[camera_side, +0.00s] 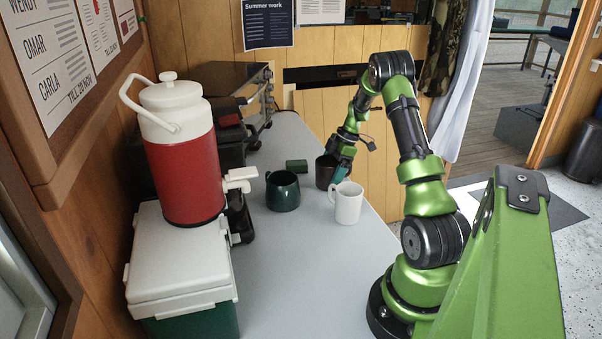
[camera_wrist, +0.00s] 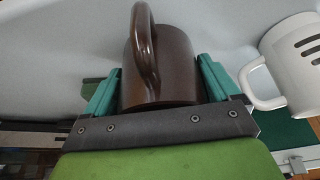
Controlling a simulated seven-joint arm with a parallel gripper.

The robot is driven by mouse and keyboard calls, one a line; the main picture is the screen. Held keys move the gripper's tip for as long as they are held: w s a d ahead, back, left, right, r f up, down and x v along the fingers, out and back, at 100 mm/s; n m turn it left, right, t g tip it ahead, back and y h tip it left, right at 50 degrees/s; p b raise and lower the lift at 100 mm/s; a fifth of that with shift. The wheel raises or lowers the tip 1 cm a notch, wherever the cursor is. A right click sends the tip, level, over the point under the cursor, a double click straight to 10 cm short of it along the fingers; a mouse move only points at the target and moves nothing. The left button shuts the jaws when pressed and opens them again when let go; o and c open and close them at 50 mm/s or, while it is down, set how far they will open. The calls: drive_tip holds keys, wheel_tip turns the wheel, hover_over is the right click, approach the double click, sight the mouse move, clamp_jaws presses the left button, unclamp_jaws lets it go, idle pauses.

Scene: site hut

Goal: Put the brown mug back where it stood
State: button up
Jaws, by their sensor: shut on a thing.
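The brown mug (camera_side: 325,172) is at the far right part of the grey table in the side view, behind the white mug. My gripper (camera_side: 343,165) is at its right side. In the wrist view the brown mug (camera_wrist: 165,62) sits between the two teal fingers of my gripper (camera_wrist: 160,90), with its handle toward the camera. The fingers are shut on the mug's sides. Part of the mug is hidden by the gripper in the side view. I cannot tell whether its base touches the table.
A white mug (camera_side: 347,203) stands close in front; it also shows in the wrist view (camera_wrist: 290,62). A red drinks cooler (camera_side: 185,160) stands on a white-lidded cool box (camera_side: 180,262). The near table (camera_side: 300,270) is clear.

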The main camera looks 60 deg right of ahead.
drive_tip(key=shift+f, duration=0.15)
drive_tip(key=o, duration=1.3)
drive_tip(key=shift+c, duration=0.2)
drive_tip(key=v, duration=1.2)
drive_tip(key=shift+w+a, duration=0.1)
drive_tip(key=w+a+r+m+h, duration=0.15)
drive_tip(key=a+r, duration=0.25)
drive_tip(key=a, duration=0.4)
drive_tip(key=w+a+r+m+t, duration=0.1)
drive_tip(key=w+a+r+m, duration=0.1)
drive_tip(key=a+r, duration=0.35)
drive_tip(key=w+a+r+m, duration=0.1)
drive_tip(key=a+r+m, duration=0.1)
drive_tip(key=a, duration=0.8)
drive_tip(key=s+a+m+t, duration=0.1)
drive_tip(key=s+a+m, duration=0.2)
drive_tip(key=a, duration=0.6)
drive_tip(key=s+a+m+t, duration=0.2)
drive_tip(key=s+a+m, duration=0.2)
drive_tip(key=s+a, duration=0.3)
drive_tip(key=shift+s+a, duration=0.15)
drive_tip(key=shift+a, duration=1.1)
